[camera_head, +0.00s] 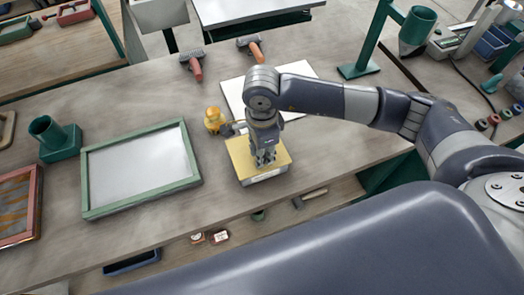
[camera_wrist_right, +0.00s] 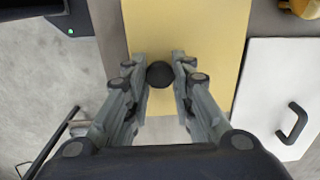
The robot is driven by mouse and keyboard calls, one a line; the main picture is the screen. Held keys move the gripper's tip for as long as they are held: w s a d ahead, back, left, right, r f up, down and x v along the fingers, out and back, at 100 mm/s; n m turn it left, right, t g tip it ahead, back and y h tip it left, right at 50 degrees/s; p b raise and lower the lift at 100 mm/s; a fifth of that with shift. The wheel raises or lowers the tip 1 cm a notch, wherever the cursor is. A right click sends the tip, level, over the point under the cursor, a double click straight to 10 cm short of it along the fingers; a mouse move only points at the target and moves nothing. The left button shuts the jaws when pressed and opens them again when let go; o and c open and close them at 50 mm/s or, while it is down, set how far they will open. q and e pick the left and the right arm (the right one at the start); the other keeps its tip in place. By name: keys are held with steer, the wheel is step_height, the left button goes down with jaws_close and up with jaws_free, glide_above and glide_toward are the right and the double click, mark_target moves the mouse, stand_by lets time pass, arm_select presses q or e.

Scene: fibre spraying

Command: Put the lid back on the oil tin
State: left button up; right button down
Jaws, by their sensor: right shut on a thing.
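The oil tin appears to be the pale-sided box (camera_head: 268,176) near the table's front edge in the head view. Its flat yellow lid (camera_head: 246,158) covers the top; whether it rests fully on the tin or sits slightly above, I cannot tell. My right gripper (camera_head: 264,160) points down over the lid. In the right wrist view the yellow lid (camera_wrist_right: 185,28) passes under my right gripper (camera_wrist_right: 160,75), whose fingers are shut on the lid's round black knob (camera_wrist_right: 159,74). My left gripper is not in view.
A green-framed screen (camera_head: 88,180) lies to the left on the table (camera_head: 140,90). A small yellow can (camera_head: 213,120) stands just behind the tin. A white board (camera_head: 232,92) lies farther back, with two brushes (camera_head: 195,66) beyond. Small items sit below the front edge.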

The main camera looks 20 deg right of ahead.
steer(key=c, duration=1.4)
jaws_free()
steer(key=shift+o, duration=0.2)
steer(key=shift+r, duration=0.15)
steer(key=shift+r+p, duration=0.55)
steer(key=shift+p, duration=0.25)
steer(key=shift+w+r, duration=0.1)
steer(key=shift+r, duration=0.2)
step_height(320, 180, up, 11)
steer(key=b, duration=0.4)
steer(key=shift+r, duration=0.2)
